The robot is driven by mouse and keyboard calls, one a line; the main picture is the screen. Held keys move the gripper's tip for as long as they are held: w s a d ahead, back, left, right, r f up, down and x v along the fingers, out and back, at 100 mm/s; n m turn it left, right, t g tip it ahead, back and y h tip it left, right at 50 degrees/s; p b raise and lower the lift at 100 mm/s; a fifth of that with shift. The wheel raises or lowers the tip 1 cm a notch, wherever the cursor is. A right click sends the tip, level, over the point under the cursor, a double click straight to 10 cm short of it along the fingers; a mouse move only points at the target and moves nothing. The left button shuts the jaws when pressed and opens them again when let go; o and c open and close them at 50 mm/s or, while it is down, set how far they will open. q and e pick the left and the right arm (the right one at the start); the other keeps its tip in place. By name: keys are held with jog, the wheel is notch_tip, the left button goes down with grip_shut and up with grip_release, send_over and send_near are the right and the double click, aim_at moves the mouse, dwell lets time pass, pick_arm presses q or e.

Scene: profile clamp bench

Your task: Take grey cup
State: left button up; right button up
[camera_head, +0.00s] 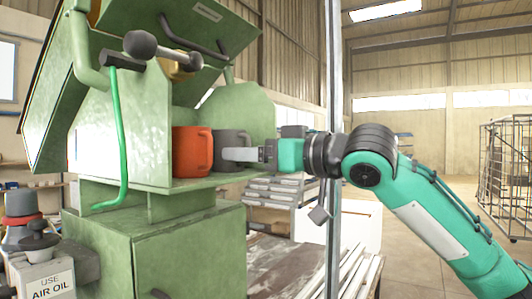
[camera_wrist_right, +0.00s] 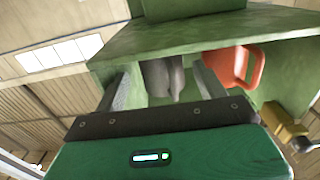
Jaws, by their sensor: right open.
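The grey cup (camera_head: 231,138) stands upright on the green machine's shelf, right beside the orange cup (camera_head: 190,152). My right gripper (camera_head: 238,154) reaches in from the right, level with the grey cup, and its near finger covers part of it. In the right wrist view the grey cup (camera_wrist_right: 162,76) shows between the two open fingers (camera_wrist_right: 160,82), with the orange cup (camera_wrist_right: 236,64) outside the right-hand finger. I cannot tell whether a finger touches the grey cup. My left gripper is not in view.
The green machine (camera_head: 150,130) has a raised lid and handles above the shelf. An oil unit (camera_head: 48,270) stands at the lower left. A thin upright post (camera_head: 334,80) stands near my right arm. A wire cage (camera_head: 505,170) is far right, with open floor before it.

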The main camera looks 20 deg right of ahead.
aim_at(241, 146)
jog(key=shift+x, duration=2.9)
jog(key=c, duration=1.3)
jog(key=shift+r, duration=0.55)
jog(key=shift+b+v, duration=0.85)
jog(key=shift+v, duration=6.2)
